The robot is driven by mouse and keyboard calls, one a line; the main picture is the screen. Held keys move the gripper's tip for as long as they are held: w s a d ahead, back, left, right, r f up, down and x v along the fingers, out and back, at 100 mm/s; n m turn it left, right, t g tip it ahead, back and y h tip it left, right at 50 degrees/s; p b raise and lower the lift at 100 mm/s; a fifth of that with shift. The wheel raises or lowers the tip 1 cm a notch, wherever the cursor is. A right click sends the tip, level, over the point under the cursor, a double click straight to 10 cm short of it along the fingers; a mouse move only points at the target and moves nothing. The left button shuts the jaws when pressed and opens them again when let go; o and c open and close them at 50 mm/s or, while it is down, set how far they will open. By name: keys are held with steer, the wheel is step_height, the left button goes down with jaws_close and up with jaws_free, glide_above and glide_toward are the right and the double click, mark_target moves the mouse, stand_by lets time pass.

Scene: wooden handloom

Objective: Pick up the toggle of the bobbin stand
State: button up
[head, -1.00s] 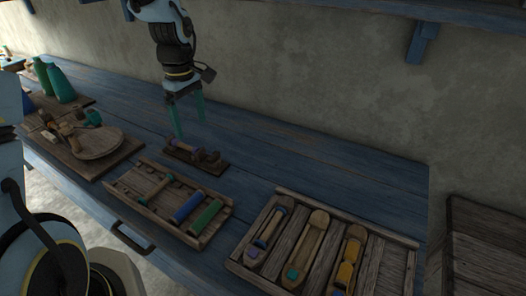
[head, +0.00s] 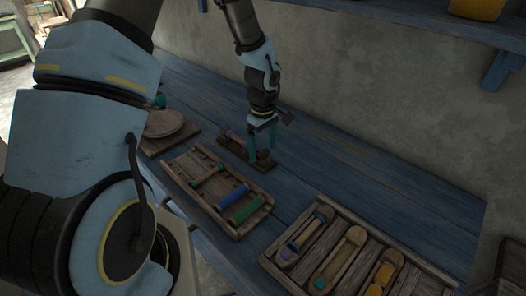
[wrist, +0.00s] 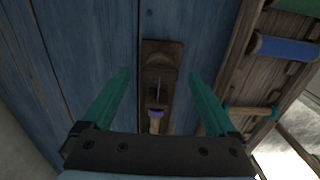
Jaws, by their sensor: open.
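The bobbin stand (head: 232,149) is a small dark wooden board with upright wooden parts and a purple piece, lying on the blue table. In the wrist view the stand (wrist: 149,49) lies lengthwise between my fingers, with a purple-ringed wooden piece (wrist: 156,112) along its middle. I cannot tell which of its parts is the toggle. My gripper (head: 262,154) is open, with its green fingers pointing down around the stand's right part. In the wrist view my gripper (wrist: 160,73) has one finger on each side of the stand, with nothing between them gripped.
A wooden tray (head: 187,178) with blue and green rollers lies just in front of the stand. A larger tray (head: 341,212) with shuttles is to the right. A round wooden disc (head: 166,124) is to the left. The blue table (head: 330,160) is clear behind and right.

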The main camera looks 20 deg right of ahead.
steer(key=shift+f, duration=0.4)
steer(key=c, duration=1.4)
steer(key=shift+r, duration=0.1)
